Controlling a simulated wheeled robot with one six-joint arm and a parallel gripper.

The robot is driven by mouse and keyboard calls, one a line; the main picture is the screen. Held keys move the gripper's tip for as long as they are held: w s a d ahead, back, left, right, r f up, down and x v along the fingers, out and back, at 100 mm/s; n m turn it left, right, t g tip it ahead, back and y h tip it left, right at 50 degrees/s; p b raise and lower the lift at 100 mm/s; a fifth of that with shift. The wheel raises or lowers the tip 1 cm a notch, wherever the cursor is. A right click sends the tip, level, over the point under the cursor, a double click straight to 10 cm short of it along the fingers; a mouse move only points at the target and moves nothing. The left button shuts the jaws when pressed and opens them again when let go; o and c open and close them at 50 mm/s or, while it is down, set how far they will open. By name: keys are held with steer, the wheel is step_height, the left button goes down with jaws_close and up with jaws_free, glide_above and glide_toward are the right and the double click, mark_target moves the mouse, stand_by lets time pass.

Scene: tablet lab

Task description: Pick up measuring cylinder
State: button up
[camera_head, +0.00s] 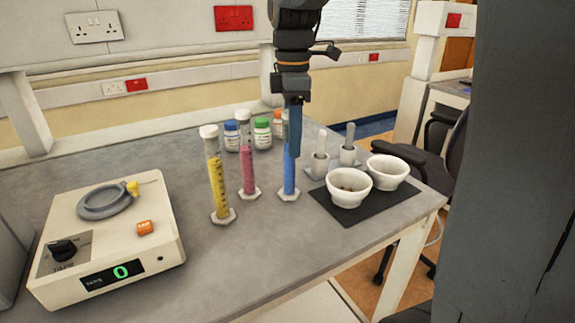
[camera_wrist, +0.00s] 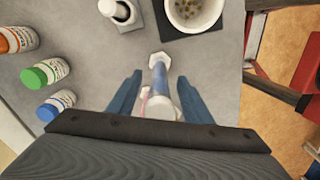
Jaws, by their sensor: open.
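Three capped measuring cylinders stand upright on white bases on the grey bench: a yellow one (camera_head: 217,178), a pink one (camera_head: 248,170) and a blue one (camera_head: 289,174). My gripper (camera_head: 293,128) points down over the blue cylinder and hides its upper part in the head view. In the wrist view the open fingers of my gripper (camera_wrist: 160,76) stand on either side of the blue cylinder (camera_wrist: 159,73), with gaps visible at both sides. Its white cap lies close to the palm, and its base shows beyond the fingertips.
Bottles with blue (camera_head: 232,135), green (camera_head: 262,133) and orange caps stand behind the cylinders. White mortars (camera_head: 349,188) sit on a dark mat (camera_head: 333,208) to the right, with two pestles in holders (camera_head: 319,165) behind. A balance (camera_head: 105,245) fills the left.

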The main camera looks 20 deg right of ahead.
steer(key=shift+a+f, duration=0.15)
steer(key=shift+f, duration=1.75)
jaws_close()
